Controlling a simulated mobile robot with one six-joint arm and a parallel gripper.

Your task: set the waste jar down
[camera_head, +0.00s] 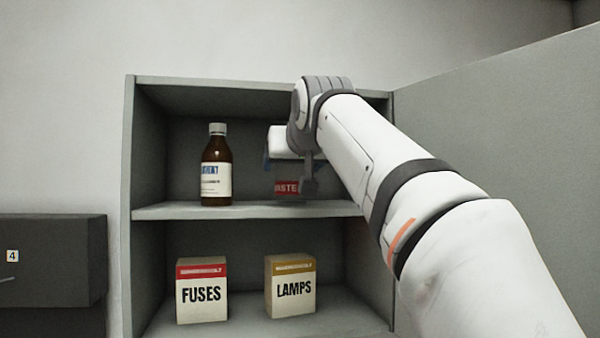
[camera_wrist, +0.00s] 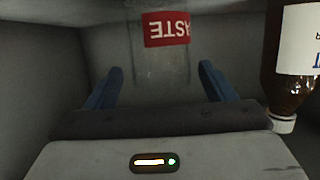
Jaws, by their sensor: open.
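The waste jar (camera_wrist: 160,62) is clear glass with a red label reading "ASTE" upside down in the wrist view. In the head view its red label (camera_head: 286,188) shows just above the cabinet's middle shelf (camera_head: 240,211), partly hidden by my gripper. My gripper (camera_wrist: 157,78) is open, with one blue finger on each side of the near part of the jar. Gaps show between the fingers and the glass. The jar appears upright on the shelf, though its base is hard to make out.
A brown bottle (camera_head: 216,168) with a white cap stands left of the jar; it also shows close by in the wrist view (camera_wrist: 296,60). A fuses box (camera_head: 202,292) and a lamps box (camera_head: 290,287) sit below. The open cabinet door (camera_head: 510,130) is at right.

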